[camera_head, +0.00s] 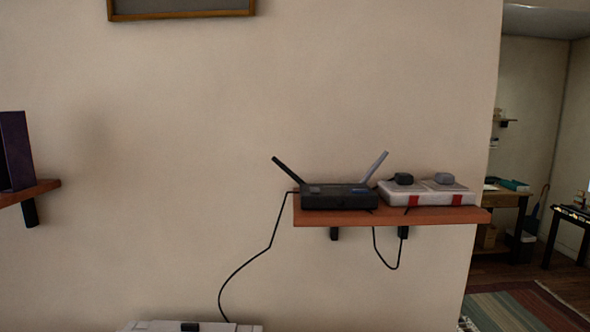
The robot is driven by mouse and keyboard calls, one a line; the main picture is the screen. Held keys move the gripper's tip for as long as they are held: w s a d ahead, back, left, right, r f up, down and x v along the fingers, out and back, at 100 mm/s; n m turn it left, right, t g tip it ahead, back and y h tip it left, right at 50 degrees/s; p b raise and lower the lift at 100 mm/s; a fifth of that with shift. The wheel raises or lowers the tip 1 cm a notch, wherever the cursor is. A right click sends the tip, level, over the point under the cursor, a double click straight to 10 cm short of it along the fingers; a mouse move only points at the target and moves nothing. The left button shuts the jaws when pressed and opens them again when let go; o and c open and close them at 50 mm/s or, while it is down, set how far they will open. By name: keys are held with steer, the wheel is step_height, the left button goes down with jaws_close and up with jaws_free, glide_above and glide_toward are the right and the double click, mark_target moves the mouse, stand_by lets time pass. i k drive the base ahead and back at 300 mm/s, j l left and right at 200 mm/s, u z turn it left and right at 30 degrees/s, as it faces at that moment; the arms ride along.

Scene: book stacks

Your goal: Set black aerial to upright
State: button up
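A black router (338,198) sits on a wooden wall shelf (440,216) right of centre. Its black aerial (288,171) rises from the router's left end and leans outward to the left, well off vertical. A grey aerial (374,167) rises from the right end and leans outward to the right. My gripper is not in view.
A black cable (263,252) hangs down the wall at left. A pale object (215,327) is below. Another shelf (32,191) juts in at far left. A doorway opens at right.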

mark_target(285, 168)
steer(key=i+j, duration=0.1)
steer(key=i, duration=1.15)
